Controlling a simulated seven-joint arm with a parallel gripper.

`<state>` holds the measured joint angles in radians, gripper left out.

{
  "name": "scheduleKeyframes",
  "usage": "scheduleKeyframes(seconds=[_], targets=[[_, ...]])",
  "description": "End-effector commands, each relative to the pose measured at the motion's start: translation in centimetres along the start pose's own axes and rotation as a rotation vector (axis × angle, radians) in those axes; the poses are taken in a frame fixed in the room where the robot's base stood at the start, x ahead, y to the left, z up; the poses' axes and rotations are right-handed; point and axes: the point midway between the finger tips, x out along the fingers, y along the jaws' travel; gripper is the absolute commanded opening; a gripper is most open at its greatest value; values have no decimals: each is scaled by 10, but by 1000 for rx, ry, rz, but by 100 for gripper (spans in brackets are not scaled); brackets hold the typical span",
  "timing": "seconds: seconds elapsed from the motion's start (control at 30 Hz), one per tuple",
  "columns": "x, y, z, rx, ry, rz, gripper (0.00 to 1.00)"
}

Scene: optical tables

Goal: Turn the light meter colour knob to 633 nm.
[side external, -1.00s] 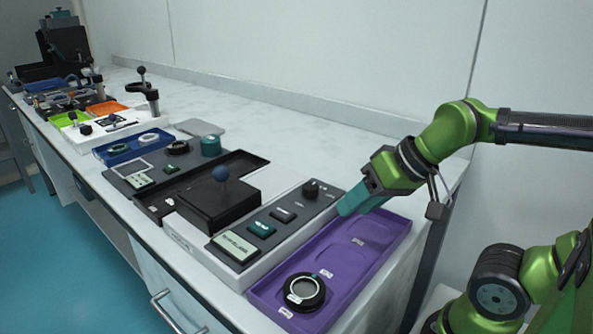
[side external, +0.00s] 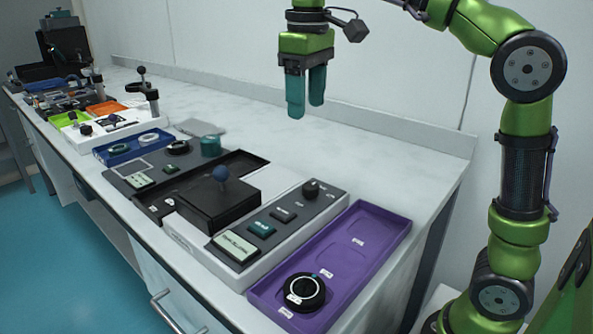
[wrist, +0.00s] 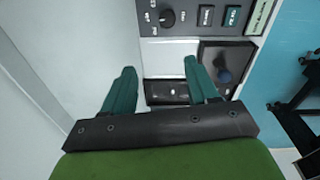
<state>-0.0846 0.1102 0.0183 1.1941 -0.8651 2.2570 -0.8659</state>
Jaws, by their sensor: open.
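A grey panel with a pale display (side external: 236,247), which looks like the light meter, lies on the bench in the side view. Its black knob (side external: 311,188) is at the far end, past a teal button and a dark button. The knob (wrist: 167,17) also shows at the top of the wrist view, with small labels around it too blurred to read. A pale mark shows on it, but I cannot tell which label it meets. My gripper (side external: 306,105) is open and empty, its teal fingers pointing down, well above the bench. In the wrist view the fingers (wrist: 159,68) are spread apart below the knob.
A purple tray (side external: 387,233) with a black ring lies beside the panel. On the other side is a black box with a blue ball lever (side external: 220,173). A second panel with a small display (side external: 139,181) stands further left.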

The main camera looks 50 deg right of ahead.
Motion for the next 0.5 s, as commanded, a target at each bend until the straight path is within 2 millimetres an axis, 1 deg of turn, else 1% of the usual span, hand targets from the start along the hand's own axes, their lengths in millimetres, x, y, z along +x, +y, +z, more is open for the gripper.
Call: scheduleKeyframes(seconds=[0.03, 0.1, 0.23, 0.37, 0.5], targets=[[-10, -2, 3, -7, -1, -10, 59], [-16, -5, 9, -21, -14, -27, 59], [-14, -10, 14, -51, -39, -52, 59], [-4, -10, 15, -58, -42, -50, 59], [16, -11, 16, -55, -40, -53, 59]])
